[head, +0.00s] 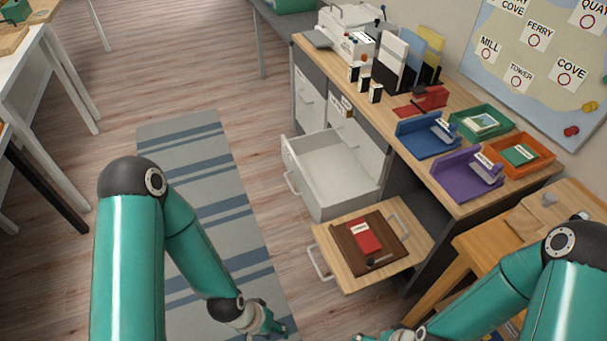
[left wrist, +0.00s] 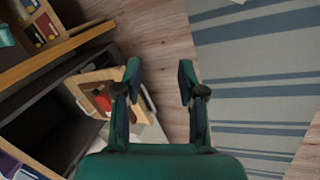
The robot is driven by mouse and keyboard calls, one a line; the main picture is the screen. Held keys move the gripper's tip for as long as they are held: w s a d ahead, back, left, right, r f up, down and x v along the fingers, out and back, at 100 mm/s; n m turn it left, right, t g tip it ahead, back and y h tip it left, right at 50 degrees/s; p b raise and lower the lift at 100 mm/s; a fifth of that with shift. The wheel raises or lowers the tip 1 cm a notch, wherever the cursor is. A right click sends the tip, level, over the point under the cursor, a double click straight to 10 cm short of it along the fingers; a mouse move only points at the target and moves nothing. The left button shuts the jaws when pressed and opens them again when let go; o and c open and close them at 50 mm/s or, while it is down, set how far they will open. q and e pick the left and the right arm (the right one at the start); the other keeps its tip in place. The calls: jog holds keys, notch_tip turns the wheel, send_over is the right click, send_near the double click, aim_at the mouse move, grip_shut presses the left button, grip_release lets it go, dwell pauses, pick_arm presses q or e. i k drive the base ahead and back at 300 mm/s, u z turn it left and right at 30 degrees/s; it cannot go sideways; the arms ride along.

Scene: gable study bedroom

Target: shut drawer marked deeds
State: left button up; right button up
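A white drawer (head: 318,178) stands pulled out of the desk's drawer unit in the head view, its inside empty. Below and nearer, a wooden pull-out board (head: 345,272) is also out, with a metal handle on its front. I cannot read a deeds mark on either. My left gripper (head: 268,326) is low over the rug, left of the board and apart from it. In the left wrist view its two fingers (left wrist: 158,88) are spread with nothing between them. My right gripper (head: 385,337) is mostly cut off at the bottom edge, so its state is hidden.
A brown tray (head: 348,247) with a red booklet (head: 364,236) lies on the board. The desk top (head: 398,118) carries bookends, trays and a white machine. A small wooden table (head: 470,240) stands at the right. The striped rug (head: 190,150) leaves free floor left of the drawer.

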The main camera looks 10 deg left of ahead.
aim_at(332, 183)
jog(key=u, duration=1)
jog(key=i, duration=0.15)
jog(key=z, duration=3.05)
jog(key=k, duration=0.35)
jog(key=u, duration=0.45)
jog(key=k, duration=0.95)
jog(key=u, duration=0.85)
jog(key=i, duration=1.35)
jog(key=u, duration=0.15)
